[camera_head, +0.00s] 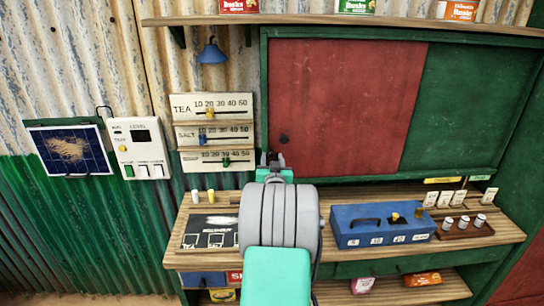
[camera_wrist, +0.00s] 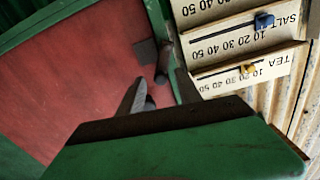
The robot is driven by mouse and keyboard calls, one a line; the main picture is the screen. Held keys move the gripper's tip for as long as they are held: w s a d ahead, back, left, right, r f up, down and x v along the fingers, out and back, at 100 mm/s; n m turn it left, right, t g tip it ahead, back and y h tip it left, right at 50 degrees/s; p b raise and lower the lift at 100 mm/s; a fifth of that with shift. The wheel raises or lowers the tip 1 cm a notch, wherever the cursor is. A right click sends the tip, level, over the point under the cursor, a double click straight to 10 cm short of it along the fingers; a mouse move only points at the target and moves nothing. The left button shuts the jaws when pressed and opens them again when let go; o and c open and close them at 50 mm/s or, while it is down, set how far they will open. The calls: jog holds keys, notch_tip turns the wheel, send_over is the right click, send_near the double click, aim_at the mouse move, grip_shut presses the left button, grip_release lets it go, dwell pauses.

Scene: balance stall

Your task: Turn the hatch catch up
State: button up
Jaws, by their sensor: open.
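The hatch is a red sliding panel (camera_head: 345,95) in a green frame, and it also fills the left of the wrist view (camera_wrist: 75,80). A dark bar, apparently the hatch catch (camera_wrist: 164,60), stands near the panel's edge beside a dark plate. In the wrist view the bar runs nearly along the picture's vertical, slightly tilted. My gripper (camera_head: 273,160) is open at the panel's lower left corner. In the wrist view its fingertips (camera_wrist: 161,78) lie on either side of the bar's end; contact cannot be told. In the head view the gripper mostly hides the catch.
The TEA and SALT slider boards (camera_head: 212,133) are close on the left. Below, a counter (camera_head: 400,192) holds a blue box (camera_head: 380,225) and a dark board (camera_head: 210,232).

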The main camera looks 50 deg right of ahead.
jog(key=shift+w+d, duration=0.1)
grip_shut()
dwell(0.4)
